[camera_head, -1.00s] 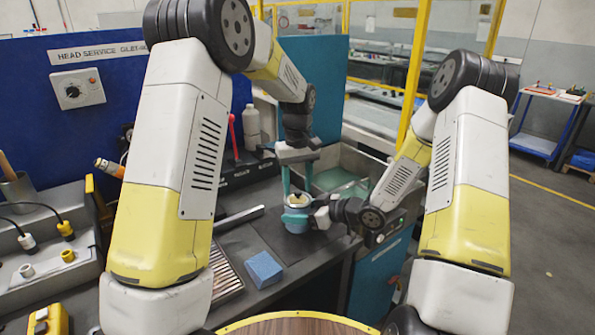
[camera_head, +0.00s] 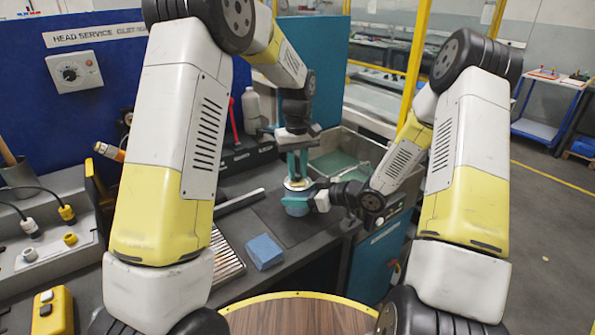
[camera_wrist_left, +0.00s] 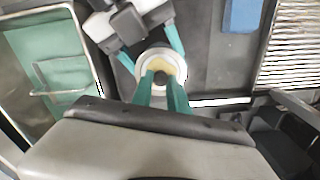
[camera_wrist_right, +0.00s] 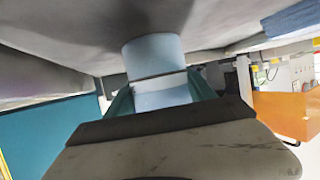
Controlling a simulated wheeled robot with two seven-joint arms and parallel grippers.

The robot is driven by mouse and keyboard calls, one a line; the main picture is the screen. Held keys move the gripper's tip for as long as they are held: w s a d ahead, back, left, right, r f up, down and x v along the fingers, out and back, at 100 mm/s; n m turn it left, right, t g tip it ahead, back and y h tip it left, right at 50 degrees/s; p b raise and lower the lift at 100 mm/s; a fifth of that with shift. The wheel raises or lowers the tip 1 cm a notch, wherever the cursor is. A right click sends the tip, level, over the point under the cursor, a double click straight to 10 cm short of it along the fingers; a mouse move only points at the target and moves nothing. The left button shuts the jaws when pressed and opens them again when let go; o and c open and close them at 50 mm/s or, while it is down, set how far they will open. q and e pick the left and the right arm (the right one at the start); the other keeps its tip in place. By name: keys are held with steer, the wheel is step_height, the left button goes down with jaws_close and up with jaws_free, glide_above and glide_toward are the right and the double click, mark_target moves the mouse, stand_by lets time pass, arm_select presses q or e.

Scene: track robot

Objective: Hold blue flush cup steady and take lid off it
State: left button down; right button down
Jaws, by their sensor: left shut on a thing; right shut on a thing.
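The blue flush cup (camera_head: 296,209) stands on the dark bench mat, upright. My right gripper (camera_head: 305,197) is shut around its side from the right. In the right wrist view the pale blue cup (camera_wrist_right: 153,58) sits between the fingers (camera_wrist_right: 160,97). My left gripper (camera_head: 297,176) points straight down over the cup, its fingers close together on the lid (camera_head: 298,185). In the left wrist view its fingers (camera_wrist_left: 162,88) close on a dark knob in the middle of the pale lid (camera_wrist_left: 156,60). I cannot tell whether the lid has lifted from the cup.
A blue block (camera_head: 264,251) lies at the front of the bench by a ribbed metal rack (camera_head: 226,257). A grey basin with a green bottom (camera_head: 340,160) is behind to the right. A white bottle (camera_head: 251,110) and a blue panel stand behind. A round wooden top is in front.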

mark_target(297, 174)
arm_select(q)
steer(key=shift+r, duration=0.15)
stand_by(0.5)
steer(key=shift+r, duration=1)
steer(key=shift+r, duration=2)
arm_select(e)
steer(key=shift+c, duration=1.2)
jaws_free()
